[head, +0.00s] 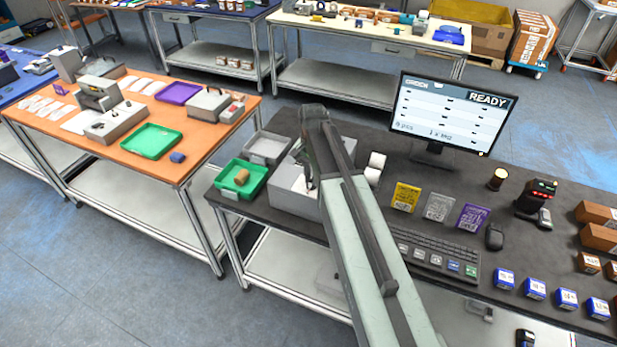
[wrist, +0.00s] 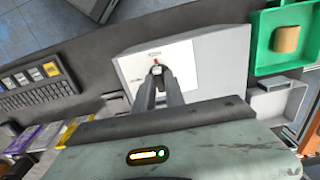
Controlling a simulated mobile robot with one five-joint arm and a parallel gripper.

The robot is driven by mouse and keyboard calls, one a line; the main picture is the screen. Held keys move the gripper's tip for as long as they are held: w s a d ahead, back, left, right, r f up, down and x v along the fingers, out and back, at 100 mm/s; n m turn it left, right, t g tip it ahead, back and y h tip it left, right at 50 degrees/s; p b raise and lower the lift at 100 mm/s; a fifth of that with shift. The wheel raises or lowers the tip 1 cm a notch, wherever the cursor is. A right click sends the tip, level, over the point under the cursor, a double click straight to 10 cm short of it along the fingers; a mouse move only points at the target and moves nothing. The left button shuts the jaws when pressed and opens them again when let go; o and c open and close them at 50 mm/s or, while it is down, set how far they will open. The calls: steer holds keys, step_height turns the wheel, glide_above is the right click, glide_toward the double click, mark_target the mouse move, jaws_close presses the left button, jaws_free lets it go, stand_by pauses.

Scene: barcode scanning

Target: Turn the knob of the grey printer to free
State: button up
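The grey printer (head: 288,193) stands at the left end of the dark workbench, partly hidden by my arm in the head view. In the wrist view its pale front panel (wrist: 185,62) faces me. A small pale knob (wrist: 156,69) with a red mark sits on this panel; the red mark points up in the picture. My gripper (wrist: 157,75) is at the panel, with one narrow finger on each side of the knob. The fingers look closed on it. In the head view my gripper and the knob are hard to make out behind the arm.
A green tray (head: 226,187) with a brown roll (head: 241,177) is left of the printer, and a grey tray (head: 266,147) is behind it. White rolls (head: 375,166), a monitor (head: 448,113) reading READY and a keyboard (head: 432,258) are to the right.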

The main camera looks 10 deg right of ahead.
mark_target(311, 180)
steer(key=shift+o, duration=1.2)
steer(key=shift+a, duration=0.1)
step_height(311, 180, up, 8)
steer(key=p, duration=0.8)
steer(key=shift+r, duration=0.1)
steer(key=shift+f, duration=0.2)
steer(key=s+a+f+n+b, duration=0.1)
steer(key=s+f+n+b, duration=0.6)
steer(key=s+f+b, duration=0.7)
steer(key=shift+s+f+b, duration=0.4)
steer(key=shift+f+b, duration=0.1)
steer(key=shift+b, duration=0.15)
